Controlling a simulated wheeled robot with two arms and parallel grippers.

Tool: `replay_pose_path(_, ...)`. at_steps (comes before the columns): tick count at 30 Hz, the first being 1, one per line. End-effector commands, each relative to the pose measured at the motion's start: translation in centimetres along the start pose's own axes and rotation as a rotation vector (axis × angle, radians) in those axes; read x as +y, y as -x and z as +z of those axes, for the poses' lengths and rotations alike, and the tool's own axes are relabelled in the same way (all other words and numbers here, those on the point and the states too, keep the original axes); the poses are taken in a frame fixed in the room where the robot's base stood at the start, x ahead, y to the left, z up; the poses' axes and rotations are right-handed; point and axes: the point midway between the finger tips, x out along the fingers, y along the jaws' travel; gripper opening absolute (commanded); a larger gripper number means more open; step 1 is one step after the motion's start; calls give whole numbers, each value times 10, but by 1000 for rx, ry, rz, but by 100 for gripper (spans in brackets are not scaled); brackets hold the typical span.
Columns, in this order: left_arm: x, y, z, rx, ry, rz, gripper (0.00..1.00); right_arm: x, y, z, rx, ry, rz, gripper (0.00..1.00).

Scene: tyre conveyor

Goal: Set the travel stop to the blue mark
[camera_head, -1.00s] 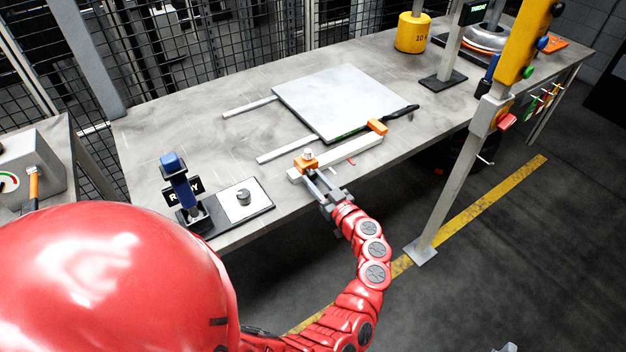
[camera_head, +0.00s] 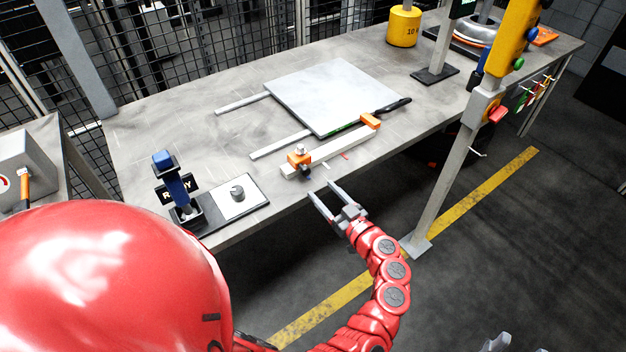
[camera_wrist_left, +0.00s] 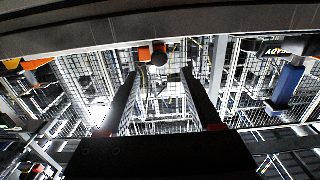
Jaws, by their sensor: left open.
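The travel stop, an orange block with a knob (camera_head: 299,158), sits near the left end of the pale rail (camera_head: 335,147) along the table's front edge. A fixed-looking orange block (camera_head: 370,121) is at the rail's right end. A red mark (camera_head: 345,156) lies on the table beside the rail. A small dark bluish spot is just below the stop, too small to tell clearly. My left gripper (camera_head: 322,190) is open and empty, in front of the table edge, apart from the stop. The left wrist view shows the stop (camera_wrist_left: 158,54) ahead, between the open fingers.
A white plate (camera_head: 335,95) lies behind the rail, with a black handle (camera_head: 393,106) at its right corner. A blue-topped lever (camera_head: 172,180) and a small pad with a grey knob (camera_head: 238,194) stand left. A yellow-topped post (camera_head: 450,160) rises at right.

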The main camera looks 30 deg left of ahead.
Motion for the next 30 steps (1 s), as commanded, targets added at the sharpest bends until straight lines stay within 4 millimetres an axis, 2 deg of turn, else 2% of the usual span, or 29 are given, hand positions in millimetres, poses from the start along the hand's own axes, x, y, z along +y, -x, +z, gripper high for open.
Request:
replay_pose_path(1,2,15,1,-3,0,7,66,0,0,0,0,0,0,50)
replay_pose_path(6,2,56,0,-2,1,6,66,0,2,0,0,0,0,50)
replay_pose_path(12,2,88,0,-1,0,5,66,0,3,0,0,0,0,50)
replay_pose_path(18,0,97,0,2,1,1,66,0,3,0,0,0,0,50)
replay_pose_path(30,0,96,0,1,1,1,66,0,3,0,0,0,0,50)
